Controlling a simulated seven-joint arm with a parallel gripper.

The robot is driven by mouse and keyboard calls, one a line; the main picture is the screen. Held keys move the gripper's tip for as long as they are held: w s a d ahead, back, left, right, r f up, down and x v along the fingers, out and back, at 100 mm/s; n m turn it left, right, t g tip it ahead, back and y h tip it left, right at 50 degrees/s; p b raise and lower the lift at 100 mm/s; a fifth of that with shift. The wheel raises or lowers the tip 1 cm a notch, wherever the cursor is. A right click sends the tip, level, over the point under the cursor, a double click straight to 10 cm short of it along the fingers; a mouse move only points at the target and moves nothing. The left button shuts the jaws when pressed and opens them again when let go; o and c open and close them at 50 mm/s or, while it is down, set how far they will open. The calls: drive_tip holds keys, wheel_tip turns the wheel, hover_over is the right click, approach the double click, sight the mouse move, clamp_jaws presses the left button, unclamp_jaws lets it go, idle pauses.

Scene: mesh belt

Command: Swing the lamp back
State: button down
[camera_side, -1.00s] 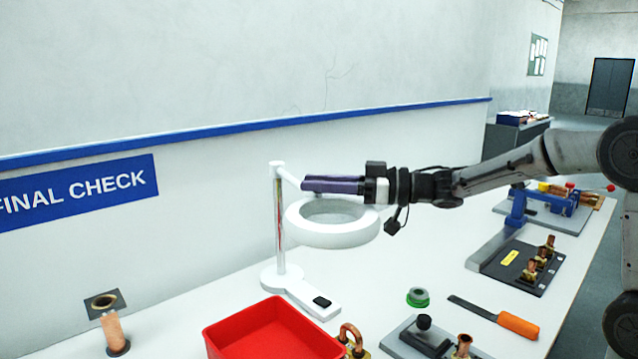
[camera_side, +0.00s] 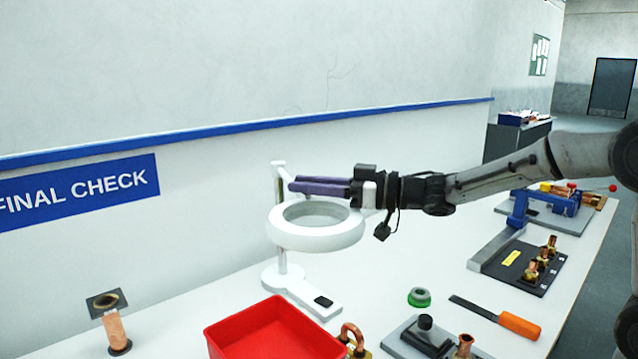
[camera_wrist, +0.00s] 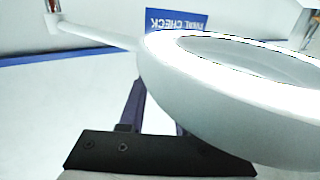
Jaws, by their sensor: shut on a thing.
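The white ring lamp (camera_side: 316,238) stands on a post with a flat base (camera_side: 300,292). Its ring head hangs level over the table, to the right of the post. My gripper (camera_side: 292,186) has purple fingers, reaching left just above and behind the ring, near the lamp's arm. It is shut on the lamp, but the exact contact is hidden. In the wrist view the ring (camera_wrist: 215,95) fills the right side and covers part of the fingers. The lamp's arm (camera_wrist: 95,36) runs left from it to the post.
A red bin (camera_side: 270,335) stands in front of the lamp base. Copper fittings, a green ring (camera_side: 419,297), an orange-handled file (camera_side: 518,324) and a black tray (camera_side: 520,268) lie to the right. The wall with a blue sign (camera_side: 80,190) is behind.

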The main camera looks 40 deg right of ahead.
sight(341, 218)
drive_tip(key=w+a+m+t+h, duration=0.2)
drive_tip(key=w+a+m+h, duration=0.1)
drive_tip(key=a+h, duration=0.1)
drive_tip(key=shift+w+a+r+h, duration=0.2)
drive_tip(key=shift+a+r+h, duration=0.1)
drive_tip(key=shift+a, duration=0.5)
drive_tip(key=c, duration=0.8)
unclamp_jaws()
drive_tip(key=shift+f, duration=0.1)
drive_tip(key=shift+o, duration=1)
drive_tip(key=shift+a+f, duration=0.1)
drive_tip(key=shift+f, duration=0.05)
drive_tip(key=shift+s, duration=0.15)
drive_tip(key=v, duration=1.3)
drive_tip(key=shift+s+f, duration=0.1)
drive_tip(key=shift+s, duration=0.15)
